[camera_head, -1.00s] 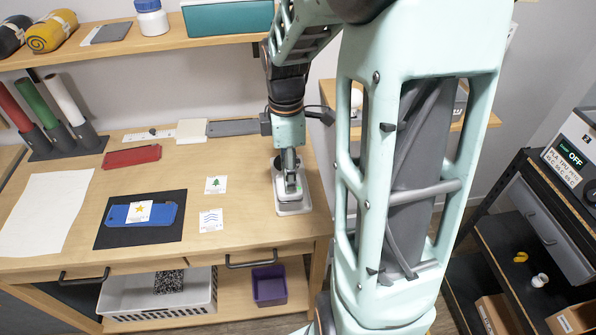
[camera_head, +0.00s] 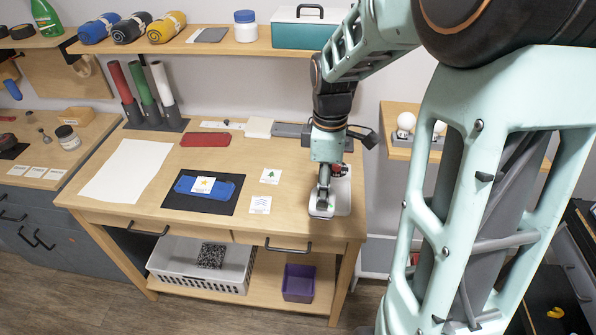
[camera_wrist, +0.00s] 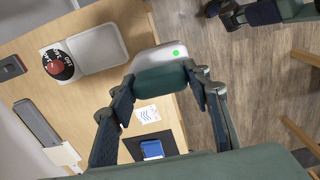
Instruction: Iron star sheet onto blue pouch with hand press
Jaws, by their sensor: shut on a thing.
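The blue pouch (camera_head: 227,191) lies flat on a black mat (camera_head: 176,203) on the workbench. The star sheet (camera_head: 204,185), a white square with a yellow star, lies on the pouch. My gripper (camera_head: 324,185) is shut on the handle of the hand press (camera_head: 321,208) at the bench's right end. In the wrist view the press (camera_wrist: 172,53) shows a green light, and its pale stand (camera_wrist: 99,47) lies empty beside it. The stand (camera_head: 343,193) is partly hidden behind the press in the head view. Part of the pouch (camera_wrist: 152,149) shows in the wrist view.
A tree sheet (camera_head: 271,176) and a wave sheet (camera_head: 261,205) lie between mat and press. A white sheet (camera_head: 127,170) and a red folded piece (camera_head: 205,140) lie left and behind. Upright rolls (camera_head: 161,84) stand at the back left, under a shelf (camera_head: 215,46).

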